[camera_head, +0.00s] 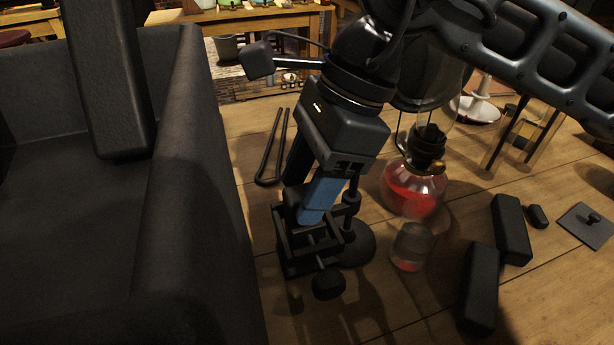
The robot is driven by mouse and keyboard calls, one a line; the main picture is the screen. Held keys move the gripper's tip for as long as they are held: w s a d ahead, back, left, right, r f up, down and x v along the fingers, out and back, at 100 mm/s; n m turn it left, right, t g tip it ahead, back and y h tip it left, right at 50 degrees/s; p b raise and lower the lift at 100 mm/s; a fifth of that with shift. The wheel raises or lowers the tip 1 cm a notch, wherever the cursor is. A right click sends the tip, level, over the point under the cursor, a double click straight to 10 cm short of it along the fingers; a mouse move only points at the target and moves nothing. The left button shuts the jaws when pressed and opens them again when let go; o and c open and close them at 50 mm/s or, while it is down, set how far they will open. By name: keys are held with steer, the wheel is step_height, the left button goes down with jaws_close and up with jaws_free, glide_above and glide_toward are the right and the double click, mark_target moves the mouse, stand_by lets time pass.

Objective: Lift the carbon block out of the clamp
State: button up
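The clamp (300,262), a black metal frame with a dark knob at its front, stands on the wooden table just right of the big black box. My gripper (308,205) points down over the clamp, its blue fingers reaching into the top of the frame. The near finger covers the space between the jaws. I cannot make out the carbon block there, nor whether the fingers touch or hold it. The finger gap is hidden.
A tall black box (190,190) with a dark slab (110,90) in it fills the left. Bare table shows at front right.

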jaws_close()
steer(key=shift+s+b, duration=0.1)
steer(key=shift+b, duration=0.3)
stand_by(0.6)
steer(key=shift+r, duration=0.1)
stand_by(0.3)
step_height(320, 180, up, 12)
steer(key=p, duration=0.5)
stand_by(1.8)
